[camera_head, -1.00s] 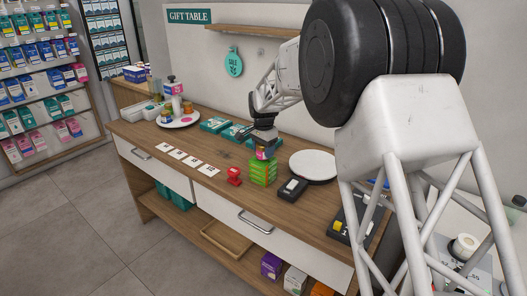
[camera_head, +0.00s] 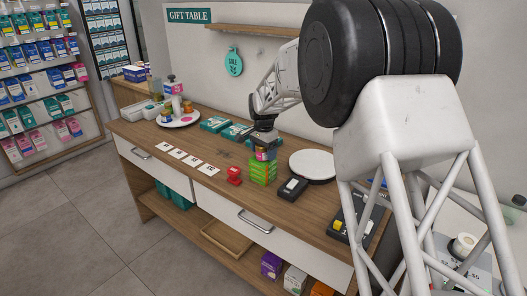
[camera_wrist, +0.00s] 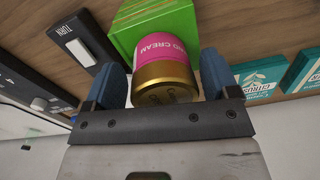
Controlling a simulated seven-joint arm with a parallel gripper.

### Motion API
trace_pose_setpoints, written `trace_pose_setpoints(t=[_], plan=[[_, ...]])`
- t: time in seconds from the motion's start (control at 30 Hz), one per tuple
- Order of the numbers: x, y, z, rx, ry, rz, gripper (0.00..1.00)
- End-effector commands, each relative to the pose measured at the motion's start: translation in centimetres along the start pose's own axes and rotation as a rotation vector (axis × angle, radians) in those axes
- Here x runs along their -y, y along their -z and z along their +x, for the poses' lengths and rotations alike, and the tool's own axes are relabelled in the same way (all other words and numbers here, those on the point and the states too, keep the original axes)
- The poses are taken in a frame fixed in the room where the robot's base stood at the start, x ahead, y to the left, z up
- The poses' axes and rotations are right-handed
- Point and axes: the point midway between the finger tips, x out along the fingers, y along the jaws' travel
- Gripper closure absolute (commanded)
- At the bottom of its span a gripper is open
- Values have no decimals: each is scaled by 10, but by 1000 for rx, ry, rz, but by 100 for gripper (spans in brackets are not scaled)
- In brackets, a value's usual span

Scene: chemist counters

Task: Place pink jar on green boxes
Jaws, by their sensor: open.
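The pink jar (camera_wrist: 165,62) has a gold lid and a pink label reading "CREAM" in the wrist view. It rests against the top of the green boxes (camera_wrist: 150,24), which stand stacked on the wooden counter in the head view (camera_head: 263,173). My gripper (camera_wrist: 168,80) is open, with one blue finger on each side of the jar and a gap visible beside it. In the head view my gripper (camera_head: 264,143) is just above the stack, and the jar (camera_head: 265,154) shows partly below it.
A red stamp-like object (camera_head: 234,175) stands left of the boxes. A dark device (camera_head: 292,188) and a round white plate (camera_head: 313,165) are to the right. Teal boxes (camera_head: 215,124) lie behind. White cards (camera_head: 192,160) lie to the left.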

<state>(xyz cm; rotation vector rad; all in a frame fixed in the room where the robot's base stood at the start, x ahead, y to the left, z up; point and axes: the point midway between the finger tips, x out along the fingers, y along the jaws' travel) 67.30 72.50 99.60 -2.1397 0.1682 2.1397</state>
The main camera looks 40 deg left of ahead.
Motion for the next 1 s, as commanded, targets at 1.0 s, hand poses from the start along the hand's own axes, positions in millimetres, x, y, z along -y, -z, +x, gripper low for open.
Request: trace_pose_setpoints(t=[1.0], plan=[[0, 0, -112, 0, 0, 0, 19]])
